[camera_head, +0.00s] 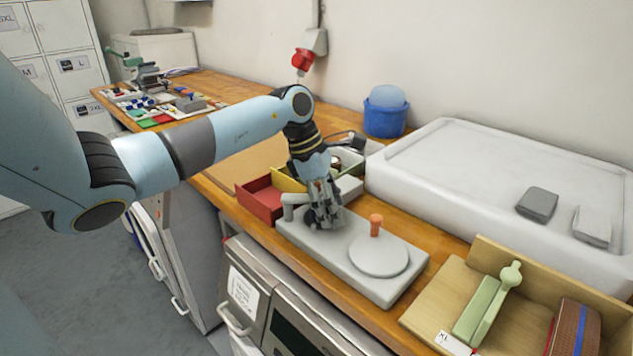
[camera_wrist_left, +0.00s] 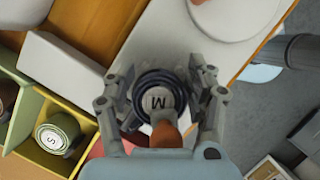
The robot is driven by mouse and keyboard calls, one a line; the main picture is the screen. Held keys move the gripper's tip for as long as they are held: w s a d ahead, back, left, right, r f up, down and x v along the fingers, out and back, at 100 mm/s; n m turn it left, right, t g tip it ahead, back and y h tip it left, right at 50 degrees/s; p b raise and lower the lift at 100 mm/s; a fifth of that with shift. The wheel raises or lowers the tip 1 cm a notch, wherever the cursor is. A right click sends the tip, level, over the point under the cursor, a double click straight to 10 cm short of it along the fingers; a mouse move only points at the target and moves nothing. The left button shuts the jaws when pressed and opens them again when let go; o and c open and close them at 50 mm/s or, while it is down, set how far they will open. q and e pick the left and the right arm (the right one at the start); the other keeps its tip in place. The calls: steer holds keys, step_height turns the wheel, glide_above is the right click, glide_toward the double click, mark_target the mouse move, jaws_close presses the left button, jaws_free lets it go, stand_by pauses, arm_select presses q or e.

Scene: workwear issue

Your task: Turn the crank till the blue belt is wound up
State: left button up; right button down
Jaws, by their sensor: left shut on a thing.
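A light grey base plate (camera_head: 318,237) lies on the wooden counter. At its right end sits a grey disc (camera_head: 380,258) with an upright orange knob (camera_head: 376,226). The disc's edge also shows in the wrist view (camera_wrist_left: 235,15). My left gripper (camera_head: 325,215) points down at the plate's left half. In the wrist view, its fingers (camera_wrist_left: 160,92) are shut around a dark blue belt roll (camera_wrist_left: 157,101), coiled and marked "M". An orange-brown piece (camera_wrist_left: 165,134) shows beside the roll; I cannot tell what it is. No loose belt length is visible. My right gripper is out of view.
Red (camera_head: 262,200) and other coloured bins stand behind the plate; the yellow one (camera_wrist_left: 27,149) holds a green "S" roll (camera_wrist_left: 58,138). A large white block (camera_head: 480,165) fills the back right.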

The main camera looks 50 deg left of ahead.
arm_select(q)
steer(key=o, duration=1)
steer(key=shift+w+d+r, duration=0.25)
steer(key=shift+d+r, duration=0.05)
steer(key=shift+d, duration=0.35)
steer(key=shift+o, duration=0.9)
steer(key=shift+d, duration=0.15)
steer(key=shift+o, duration=1)
steer(key=shift+w+a+f, duration=0.1)
steer(key=shift+a+f, duration=0.05)
steer(key=shift+a, duration=0.05)
steer(key=shift+a+f, duration=0.1)
steer(key=shift+a, duration=0.25)
steer(key=v, duration=1.2)
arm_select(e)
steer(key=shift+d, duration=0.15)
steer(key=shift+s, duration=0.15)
